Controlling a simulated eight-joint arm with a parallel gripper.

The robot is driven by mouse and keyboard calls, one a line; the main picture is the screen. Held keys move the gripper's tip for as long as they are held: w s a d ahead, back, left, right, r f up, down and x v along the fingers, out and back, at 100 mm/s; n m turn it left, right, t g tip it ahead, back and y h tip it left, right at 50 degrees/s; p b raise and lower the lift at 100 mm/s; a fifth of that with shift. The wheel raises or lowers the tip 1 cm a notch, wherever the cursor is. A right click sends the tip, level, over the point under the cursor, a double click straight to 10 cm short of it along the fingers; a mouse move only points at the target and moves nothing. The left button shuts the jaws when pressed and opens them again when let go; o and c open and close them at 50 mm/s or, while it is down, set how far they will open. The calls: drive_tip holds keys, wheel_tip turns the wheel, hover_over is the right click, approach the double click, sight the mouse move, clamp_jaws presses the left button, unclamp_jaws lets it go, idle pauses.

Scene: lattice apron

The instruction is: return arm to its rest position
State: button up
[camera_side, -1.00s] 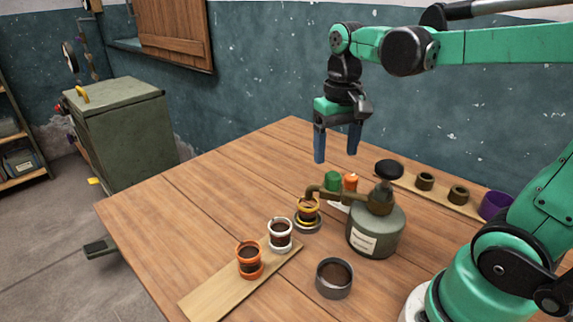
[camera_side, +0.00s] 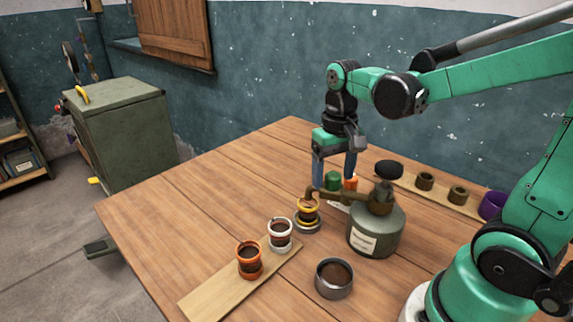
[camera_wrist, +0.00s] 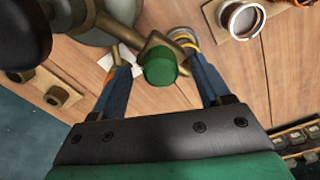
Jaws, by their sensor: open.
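My gripper (camera_side: 334,178) hangs pointing down over the far middle of the table, its two blue fingers spread apart. In the wrist view the open fingers (camera_wrist: 157,68) stand either side of a green cylinder (camera_wrist: 160,66), with nothing visibly clamped. In the side view the green cylinder (camera_side: 333,181) shows between and just below the fingertips. An orange piece (camera_side: 351,183) is beside it, close under the right finger. I cannot tell whether the fingers touch either one. My arm reaches in from the right.
A pump canister (camera_side: 376,232) with black knob stands close by; its spout reaches over a yellow-ringed cup (camera_side: 308,211). Orange-ringed (camera_side: 249,258) and white-ringed (camera_side: 280,234) cups and a grey tin (camera_side: 334,278) stand in front. A back board (camera_side: 440,193) holds small brown pots. The table's left is clear.

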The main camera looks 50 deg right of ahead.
drive_tip(key=shift+s+a+f+n, duration=0.1)
drive_tip(key=shift+a+n, duration=0.1)
drive_tip(key=shift+n, duration=0.1)
drive_tip(key=shift+d, duration=0.25)
wheel_tip(320, 180, up, 5)
drive_tip(key=shift+r, duration=0.15)
wheel_tip(320, 180, down, 5)
drive_tip(key=shift+r, duration=0.2)
drive_tip(key=shift+s+a+f+n, duration=0.1)
drive_tip(key=shift+a+f+n, duration=0.25)
drive_tip(key=shift+a, duration=0.15)
drive_tip(key=shift+s+a+n, duration=0.25)
drive_tip(key=shift+a+n, duration=0.1)
drive_tip(key=shift+n, duration=0.2)
